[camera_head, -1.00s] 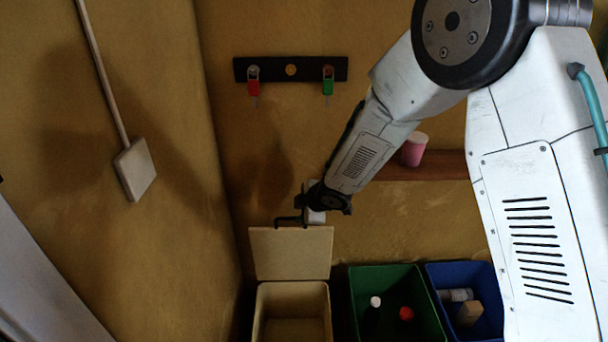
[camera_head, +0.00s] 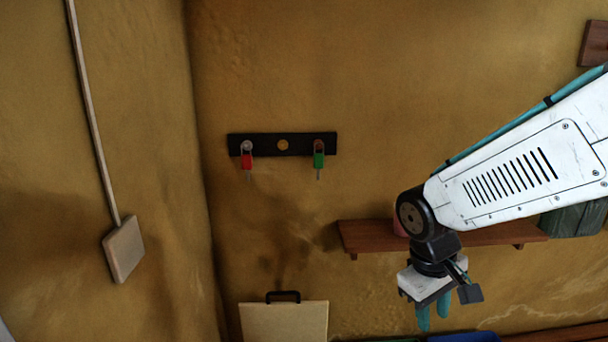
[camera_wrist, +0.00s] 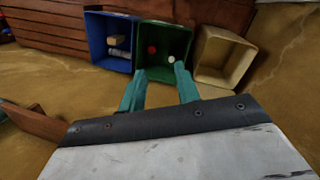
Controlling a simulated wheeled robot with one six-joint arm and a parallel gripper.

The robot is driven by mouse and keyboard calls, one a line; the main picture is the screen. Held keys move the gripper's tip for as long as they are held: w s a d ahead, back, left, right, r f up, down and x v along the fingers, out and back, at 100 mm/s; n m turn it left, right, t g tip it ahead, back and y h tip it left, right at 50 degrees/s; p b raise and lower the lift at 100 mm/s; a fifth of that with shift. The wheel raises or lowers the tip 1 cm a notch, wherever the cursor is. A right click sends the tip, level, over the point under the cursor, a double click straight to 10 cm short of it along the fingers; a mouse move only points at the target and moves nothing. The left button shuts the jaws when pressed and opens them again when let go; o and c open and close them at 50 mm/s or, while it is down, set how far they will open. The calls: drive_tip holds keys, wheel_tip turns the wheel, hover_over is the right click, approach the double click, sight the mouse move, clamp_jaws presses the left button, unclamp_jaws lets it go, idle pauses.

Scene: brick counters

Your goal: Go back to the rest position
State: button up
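My gripper (camera_head: 433,314) hangs at the lower right in the head view, in front of the wall and just below the wooden shelf. Its teal fingers point down. In the wrist view the two fingers (camera_wrist: 160,72) stand apart with nothing between them, so it is open and empty. The cream lid (camera_head: 284,322) with a black handle (camera_head: 284,296) stands raised at the bottom of the head view, well left of my gripper. The cream bin (camera_wrist: 202,66) is open in the wrist view.
The green bin (camera_wrist: 183,30) and blue bin (camera_wrist: 91,38) hold small items. Red (camera_head: 247,161) and green (camera_head: 319,160) padlocks hang on a black rail (camera_head: 265,144).

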drive_tip(key=s+d+r+m+y, duration=0.1)
drive_tip(key=s+d+r+m, duration=0.1)
drive_tip(key=s+r, duration=0.2)
drive_tip(key=s+d+r+m+t+y, duration=0.1)
drive_tip(key=s+r, duration=0.4)
drive_tip(key=s, duration=0.6)
drive_tip(key=shift+s+d+r+m, duration=0.2)
drive_tip(key=shift+d+m, duration=0.3)
drive_tip(key=shift+m, duration=0.5)
